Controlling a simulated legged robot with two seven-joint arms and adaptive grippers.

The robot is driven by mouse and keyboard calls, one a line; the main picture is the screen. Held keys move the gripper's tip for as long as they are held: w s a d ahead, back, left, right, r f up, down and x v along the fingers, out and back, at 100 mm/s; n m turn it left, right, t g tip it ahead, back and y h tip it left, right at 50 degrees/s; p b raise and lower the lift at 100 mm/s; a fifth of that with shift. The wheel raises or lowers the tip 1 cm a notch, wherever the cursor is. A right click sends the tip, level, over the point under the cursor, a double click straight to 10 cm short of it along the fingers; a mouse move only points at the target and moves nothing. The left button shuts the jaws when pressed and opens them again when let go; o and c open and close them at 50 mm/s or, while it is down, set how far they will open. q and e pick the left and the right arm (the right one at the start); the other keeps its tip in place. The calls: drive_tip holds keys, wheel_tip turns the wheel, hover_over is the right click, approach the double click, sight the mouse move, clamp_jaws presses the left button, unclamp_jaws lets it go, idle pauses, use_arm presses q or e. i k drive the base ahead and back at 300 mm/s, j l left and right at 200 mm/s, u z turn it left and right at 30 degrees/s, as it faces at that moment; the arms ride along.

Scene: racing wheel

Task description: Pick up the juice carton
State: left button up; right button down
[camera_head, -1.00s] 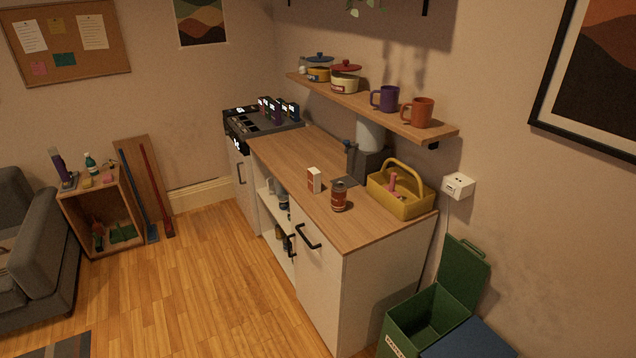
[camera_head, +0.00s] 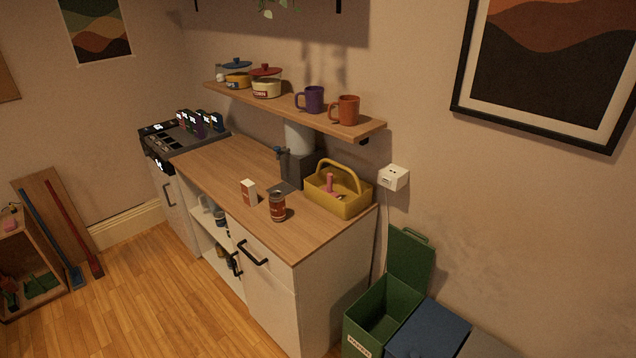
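A small white carton with a reddish-orange side (camera_head: 249,192), which looks like the juice carton, stands upright on the wooden counter (camera_head: 215,165) near its front edge. A brown-red can (camera_head: 277,207) stands just to its right, apart from it. Neither of my grippers shows in the head view, and nothing is touching the carton.
A yellow caddy (camera_head: 340,196) and a dark grey appliance (camera_head: 299,168) stand behind the carton. A shelf (camera_head: 290,107) with mugs and pots hangs above. Green (camera_head: 385,305) and blue (camera_head: 430,330) bins stand right of the counter. The wooden floor in front is clear.

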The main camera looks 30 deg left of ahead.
sight(248, 188)
drive_tip(key=i+j+z, duration=0.1)
drive_tip(key=j+z, duration=0.2)
drive_tip(key=j, duration=0.4)
drive_tip(key=j+z, duration=0.3)
drive_tip(key=j, duration=0.4)
drive_tip(key=j+z, duration=0.3)
drive_tip(key=j, duration=0.45)
drive_tip(key=k+j+z, duration=0.1)
drive_tip(key=j+z, duration=0.2)
drive_tip(key=j, duration=0.4)
